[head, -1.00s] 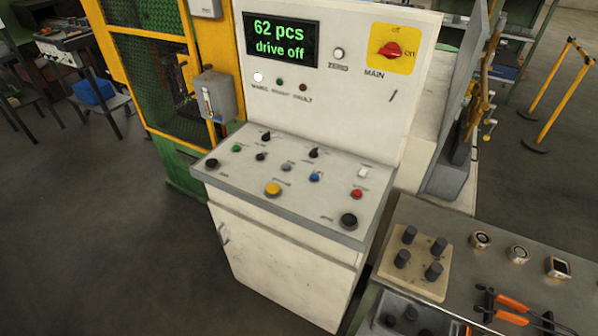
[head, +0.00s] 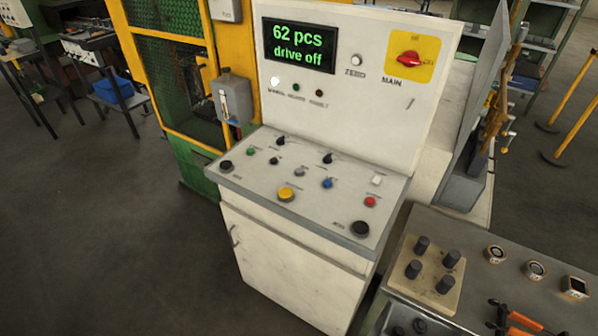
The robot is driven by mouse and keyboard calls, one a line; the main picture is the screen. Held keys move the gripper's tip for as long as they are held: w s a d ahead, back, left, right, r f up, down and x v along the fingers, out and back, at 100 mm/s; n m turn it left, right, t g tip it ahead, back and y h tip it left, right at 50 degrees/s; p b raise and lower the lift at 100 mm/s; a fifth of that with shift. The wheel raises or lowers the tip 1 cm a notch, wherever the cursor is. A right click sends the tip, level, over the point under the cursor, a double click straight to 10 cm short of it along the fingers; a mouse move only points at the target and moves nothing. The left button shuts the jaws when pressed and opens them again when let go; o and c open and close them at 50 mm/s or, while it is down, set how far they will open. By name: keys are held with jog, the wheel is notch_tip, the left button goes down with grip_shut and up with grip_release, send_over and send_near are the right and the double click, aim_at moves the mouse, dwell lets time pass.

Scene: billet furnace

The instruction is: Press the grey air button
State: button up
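The grey button (head: 299,172) is a small round button near the middle of the sloped console top (head: 240,182). It sits between a small black knob (head: 274,161) on its left and a blue button (head: 327,183) on its right. A yellow button (head: 286,194) is in front of it. The label by the grey button is too small to read. My gripper is not in the head view, and nothing covers the button.
Behind the console top stands a white panel with a display (head: 298,45) reading "62 pcs drive off" and a red MAIN switch (head: 409,59). A workbench (head: 470,232) with tools and knobs stands close at the right. Open floor (head: 110,230) lies at the left.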

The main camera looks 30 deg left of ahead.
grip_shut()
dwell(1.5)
